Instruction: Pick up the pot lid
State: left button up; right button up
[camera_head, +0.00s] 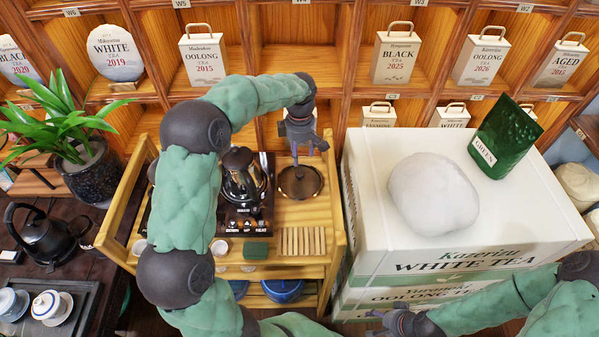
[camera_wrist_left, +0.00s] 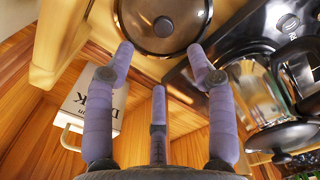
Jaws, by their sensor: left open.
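The pot lid (camera_head: 300,185) is round, brownish and see-through, with a dark knob at its centre. It lies flat on the wooden cart's top, right of the stove. My left gripper (camera_head: 307,152) hangs just above the lid, its fingers pointing down and apart. In the left wrist view the lid (camera_wrist_left: 180,38) shows at the top, beyond the spread purple fingers (camera_wrist_left: 160,60), with nothing between them. Its upper edge is cut off there. My right gripper (camera_head: 392,320) is low in the head view, far from the lid; its fingers are too unclear to judge.
A dark kettle (camera_head: 242,178) stands on the stove (camera_head: 245,222) close left of the lid. White tea boxes (camera_head: 470,235) stand right of the cart (camera_head: 338,215). Shelves with tea packs rise behind.

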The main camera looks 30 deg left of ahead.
aim_at(300, 173)
pick_arm(q)
notch_tip(300, 173, down, 5)
jog(key=shift+s+f+b, duration=0.15)
jog(key=shift+f+b, duration=0.05)
jog(key=shift+b, duration=0.55)
notch_tip(300, 173, down, 5)
jog(key=shift+s+d+b, duration=0.1)
jog(key=shift+s+b, duration=0.05)
jog(key=shift+b, duration=1)
grip_shut()
